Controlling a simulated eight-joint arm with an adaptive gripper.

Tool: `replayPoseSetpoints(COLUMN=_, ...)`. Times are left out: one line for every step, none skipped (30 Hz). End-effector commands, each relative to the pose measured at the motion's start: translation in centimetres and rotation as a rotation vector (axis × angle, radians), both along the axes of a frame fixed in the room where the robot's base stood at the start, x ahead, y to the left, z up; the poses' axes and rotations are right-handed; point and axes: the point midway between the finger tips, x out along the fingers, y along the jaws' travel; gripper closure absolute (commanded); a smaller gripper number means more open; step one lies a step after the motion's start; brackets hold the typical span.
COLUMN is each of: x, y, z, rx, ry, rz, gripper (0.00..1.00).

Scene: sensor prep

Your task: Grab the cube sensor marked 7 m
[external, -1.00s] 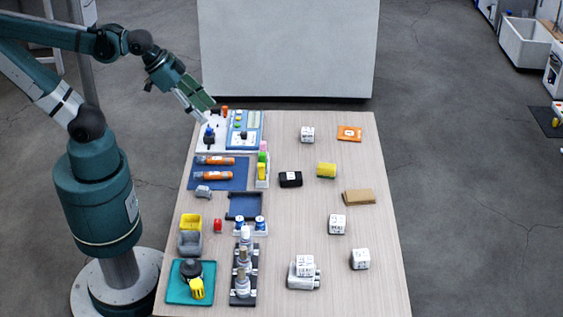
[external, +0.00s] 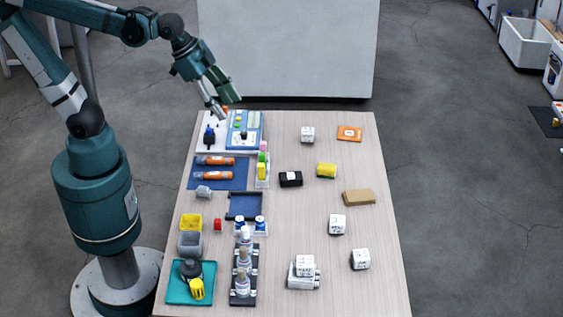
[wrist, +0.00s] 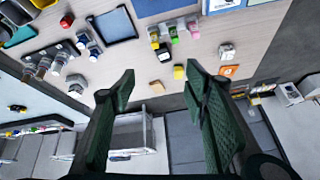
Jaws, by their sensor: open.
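The markings are too small to read, so I cannot tell which is 7 m. The back cube also shows in the wrist view (wrist: 226,51), to the right of the right finger's tip. My gripper (external: 228,106) is open and empty, raised over the table's back left; its spread green fingers fill the lower wrist view (wrist: 160,75).
A black box (external: 290,179), yellow cylinder (external: 327,170), brown block (external: 358,197) and orange packet (external: 349,133) lie among the cubes. Trays and bottles crowd the left side. The right edge strip is mostly clear.

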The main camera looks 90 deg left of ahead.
Motion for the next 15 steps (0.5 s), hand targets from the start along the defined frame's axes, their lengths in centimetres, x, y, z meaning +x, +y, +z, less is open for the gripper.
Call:
replayPoseSetpoints(x=0.9, y=-0.3, z=0.4, rx=0.007, ry=0.006, rz=-0.021, gripper=0.55)
replayPoseSetpoints(x=1.2, y=-0.5, z=0.5, rx=0.012, ry=0.011, rz=-0.033, gripper=0.55)
replayPoseSetpoints(x=1.8, y=-0.7, z=0.6, rx=0.019, ry=0.019, rz=-0.051, gripper=0.55)
replayPoseSetpoints(x=2.2, y=-0.8, z=0.7, rx=0.023, ry=0.023, rz=-0.064, gripper=0.55)
replayPoseSetpoints(x=2.7, y=-1.0, z=0.8, rx=0.028, ry=0.028, rz=-0.079, gripper=0.55)
replayPoseSetpoints(x=3.2, y=-1.2, z=0.9, rx=0.035, ry=0.033, rz=-0.096, gripper=0.55)
replayPoseSetpoints(x=3.7, y=-1.4, z=1.0, rx=0.040, ry=0.038, rz=-0.109, gripper=0.55)
replayPoseSetpoints(x=4.1, y=-1.6, z=1.0, rx=0.045, ry=0.043, rz=-0.123, gripper=0.55)
replayPoseSetpoints(x=4.6, y=-1.9, z=1.1, rx=0.050, ry=0.050, rz=-0.142, gripper=0.55)
replayPoseSetpoints(x=5.1, y=-2.0, z=1.2, rx=0.056, ry=0.054, rz=-0.155, gripper=0.55)
replayPoseSetpoints(x=5.5, y=-2.2, z=1.2, rx=0.060, ry=0.058, rz=-0.168, gripper=0.55)
replayPoseSetpoints(x=6.1, y=-2.5, z=1.3, rx=0.066, ry=0.063, rz=-0.187, gripper=0.55)
replayPoseSetpoints(x=6.5, y=-2.6, z=1.3, rx=0.070, ry=0.068, rz=-0.200, gripper=0.55)
replayPoseSetpoints(x=6.9, y=-2.8, z=1.3, rx=0.074, ry=0.073, rz=-0.213, gripper=0.55)
replayPoseSetpoints(x=7.5, y=-3.1, z=1.3, rx=0.080, ry=0.079, rz=-0.232, gripper=0.55)
